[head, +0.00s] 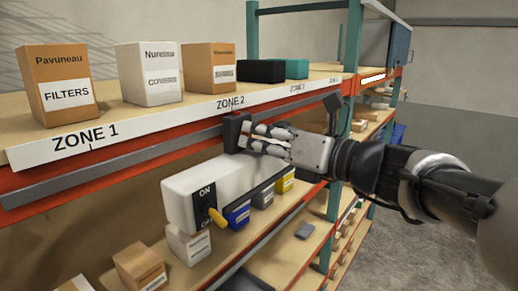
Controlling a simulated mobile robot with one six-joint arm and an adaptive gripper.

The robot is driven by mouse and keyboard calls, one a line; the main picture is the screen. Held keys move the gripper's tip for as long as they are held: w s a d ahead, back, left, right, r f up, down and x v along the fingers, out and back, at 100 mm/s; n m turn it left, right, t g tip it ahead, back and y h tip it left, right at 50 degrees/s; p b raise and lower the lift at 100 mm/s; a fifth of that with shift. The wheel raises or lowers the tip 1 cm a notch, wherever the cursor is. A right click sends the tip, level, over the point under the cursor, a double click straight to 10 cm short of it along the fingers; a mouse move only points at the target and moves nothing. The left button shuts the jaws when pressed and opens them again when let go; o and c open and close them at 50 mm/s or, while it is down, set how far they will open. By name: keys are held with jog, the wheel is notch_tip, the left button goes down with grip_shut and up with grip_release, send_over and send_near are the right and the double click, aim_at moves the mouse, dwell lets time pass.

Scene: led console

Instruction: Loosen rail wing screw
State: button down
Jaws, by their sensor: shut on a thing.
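A grey rail (120,173) runs along the orange shelf beam. A dark block (232,132) sits on the rail near the middle of the picture. My gripper (248,137) reaches in from the right, with its fingertips at the front of this block. It is shut on the rail wing screw there. The screw itself is hidden between the fingers, so its turn cannot be seen. A white console (188,197) with an ON/OFF panel and a yellow lever (219,217) is below the rail.
Boxes stand on the upper shelf: an orange FILTERS box (57,85), a white box (150,75) and a brown box (209,68). Small bins, including a blue one (237,216), are below beside the console. A teal upright (333,210) stands near my arm. The floor at right is clear.

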jog(key=n+b, duration=0.5)
jog(key=n, duration=0.1)
jog(key=shift+f+b, duration=0.15)
jog(key=shift+b, duration=0.2)
jog(key=n+b, duration=0.5)
jog(key=n, duration=0.1)
jog(key=n+b, duration=0.4)
jog(key=n, duration=0.1)
jog(key=shift+s+b, duration=0.1)
jog(key=shift+b, duration=0.2)
jog(key=n+b, duration=0.2)
jog(key=n, duration=0.1)
jog(key=shift+r, duration=0.2)
jog(key=shift+d+r+n+b, duration=0.1)
jog(key=shift+n+b, duration=0.6)
jog(key=shift+n, duration=0.4)
jog(key=shift+r, duration=0.15)
jog(key=c, duration=2.1)
grip_release()
jog(key=shift+o, duration=0.8)
jog(key=shift+a, duration=0.3)
jog(key=shift+f, duration=0.2)
